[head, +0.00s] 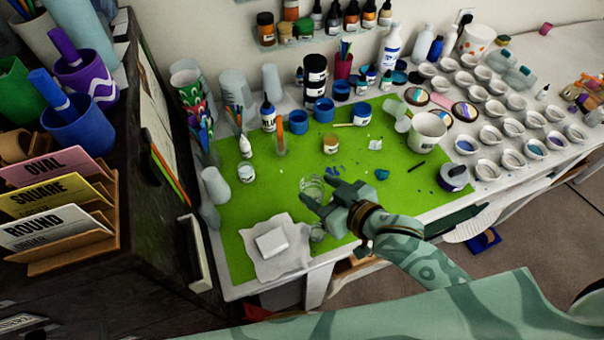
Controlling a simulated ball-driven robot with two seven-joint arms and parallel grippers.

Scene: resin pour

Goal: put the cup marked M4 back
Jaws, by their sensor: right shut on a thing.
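My right gripper (322,203) reaches in from the lower right over the front of the green mat (400,193). It is shut on a clear cup (312,186), which shows at the fingertips just above or at the mat. The near side of this cup is partly hidden by the fingers. Another small clear container (317,233) shows just below the gripper near the mat's front edge. I cannot read an M4 mark on any cup from here. My left gripper is not in view.
A white block (271,242) on crumpled paper lies left of the gripper. Blue-lidded jars, bottles and a white tub (428,130) stand farther back. Several small white cups (487,167) fill the table's right side. A dark cabinet with card holders (60,215) borders the left.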

